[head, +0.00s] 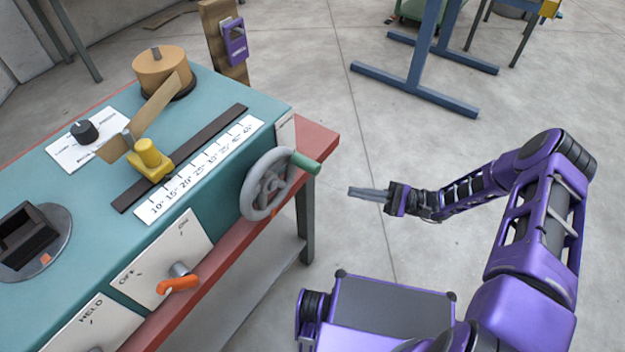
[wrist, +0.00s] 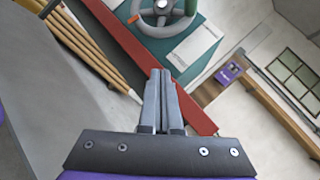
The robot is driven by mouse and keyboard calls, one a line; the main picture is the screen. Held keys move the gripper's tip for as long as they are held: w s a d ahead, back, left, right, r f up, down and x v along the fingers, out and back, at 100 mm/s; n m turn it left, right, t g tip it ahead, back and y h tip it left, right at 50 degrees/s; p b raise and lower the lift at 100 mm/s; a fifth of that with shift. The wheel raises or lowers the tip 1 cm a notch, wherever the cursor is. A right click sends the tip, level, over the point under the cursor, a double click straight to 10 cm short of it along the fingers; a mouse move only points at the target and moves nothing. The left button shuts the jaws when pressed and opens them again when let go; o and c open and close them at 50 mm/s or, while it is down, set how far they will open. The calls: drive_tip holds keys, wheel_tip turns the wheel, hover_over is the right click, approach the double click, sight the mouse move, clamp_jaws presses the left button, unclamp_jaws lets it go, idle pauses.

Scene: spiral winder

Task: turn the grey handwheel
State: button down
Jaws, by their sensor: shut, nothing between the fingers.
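The grey handwheel (head: 269,184) is mounted on the front face of the teal machine, near its right end. A green handle (head: 304,163) sticks out from its rim at the upper right. My gripper (head: 352,192) is to the right of the wheel, apart from it, with its fingers pointing toward the machine. The fingers are together and empty. In the wrist view the handwheel (wrist: 160,30) is at the top, cut off by the frame edge, beyond my closed fingertips (wrist: 160,75). The green handle shows at the wheel's upper right there (wrist: 191,7).
A red ledge (head: 316,140) runs along the machine's front below the wheel. An orange lever (head: 178,284) sits lower left on an OFF panel. A yellow slider (head: 150,160) stands by a number scale. A wooden post (head: 224,45) stands behind. Open floor surrounds my gripper.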

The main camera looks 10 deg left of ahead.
sight(320, 169)
drive_tip(key=shift+s+a+r+t+y+p, duration=0.15)
drive_tip(key=shift+s+a+r+y+p, duration=0.4)
drive_tip(key=shift+a+r, duration=1.15)
drive_tip(key=shift+s+a+r+t+y+p, duration=0.25)
drive_tip(key=shift+s+a+r+y, duration=0.6)
drive_tip(key=shift+r, duration=1.2)
drive_tip(key=shift+s+a+r+t+y+p, duration=0.1)
drive_tip(key=shift+s+a+r+y+p, duration=0.5)
drive_tip(key=shift+a+r, duration=1.3)
drive_tip(key=shift+s+h+b, duration=0.1)
drive_tip(key=shift+h+b, duration=0.2)
drive_tip(key=shift+h, duration=0.2)
